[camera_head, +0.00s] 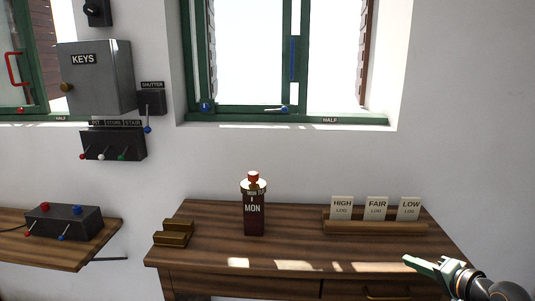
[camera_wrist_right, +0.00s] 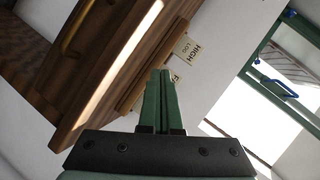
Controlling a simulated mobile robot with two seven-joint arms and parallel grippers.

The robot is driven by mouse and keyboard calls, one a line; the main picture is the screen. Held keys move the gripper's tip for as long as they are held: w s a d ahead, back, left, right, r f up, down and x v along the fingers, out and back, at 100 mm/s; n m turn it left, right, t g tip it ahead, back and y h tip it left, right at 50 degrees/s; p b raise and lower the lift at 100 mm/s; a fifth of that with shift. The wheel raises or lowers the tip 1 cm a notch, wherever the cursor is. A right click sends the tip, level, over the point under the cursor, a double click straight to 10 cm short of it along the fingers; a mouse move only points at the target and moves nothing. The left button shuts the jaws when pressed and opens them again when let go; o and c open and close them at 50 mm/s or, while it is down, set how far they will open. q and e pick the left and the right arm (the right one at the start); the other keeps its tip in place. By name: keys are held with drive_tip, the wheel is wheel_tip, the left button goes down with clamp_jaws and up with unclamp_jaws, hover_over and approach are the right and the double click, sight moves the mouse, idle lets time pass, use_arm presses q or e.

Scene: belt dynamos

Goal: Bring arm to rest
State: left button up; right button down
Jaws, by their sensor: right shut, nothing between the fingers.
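My right gripper (camera_head: 424,264) comes in from the lower right in the head view, with green fingers above the front right part of the wooden desk (camera_head: 290,250). It is shut and empty. In the right wrist view its two green fingers (camera_wrist_right: 160,82) lie together, with the wooden card holder and desk beyond them. My left gripper is in neither view.
A dark bottle-like object marked MON (camera_head: 254,215) stands mid-desk. The card holder (camera_head: 375,227) bears HIGH, FAIR and LOW cards. A small wooden stand (camera_head: 173,233) is at the desk's left. A switch box (camera_head: 64,221) sits on a left shelf. The desk's front middle is clear.

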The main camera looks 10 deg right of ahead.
drive_tip(key=s+a+f+n+g, duration=0.1)
drive_tip(key=s+a+f+n, duration=0.1)
drive_tip(key=s+a+f, duration=0.35)
drive_tip(key=s+a+f+n+g+p, duration=0.1)
drive_tip(key=s+a+f+n, duration=0.15)
drive_tip(key=f, duration=0.55)
drive_tip(key=s+a+f+n+g, duration=0.1)
drive_tip(key=s+a+f+n, duration=0.1)
drive_tip(key=s+a+f, duration=0.4)
drive_tip(key=s+a+f+n, duration=0.3)
drive_tip(key=s+a, duration=0.2)
drive_tip(key=a, duration=0.1)
drive_tip(key=s+a+f+n+g, duration=0.1)
drive_tip(key=s+a+f+n, duration=0.2)
drive_tip(key=s+a+n, duration=0.1)
drive_tip(key=s+a, duration=0.1)
drive_tip(key=a, duration=0.1)
drive_tip(key=shift+s+a+f+p, duration=0.25)
drive_tip(key=shift+s+a+p, duration=0.1)
idle(0.8)
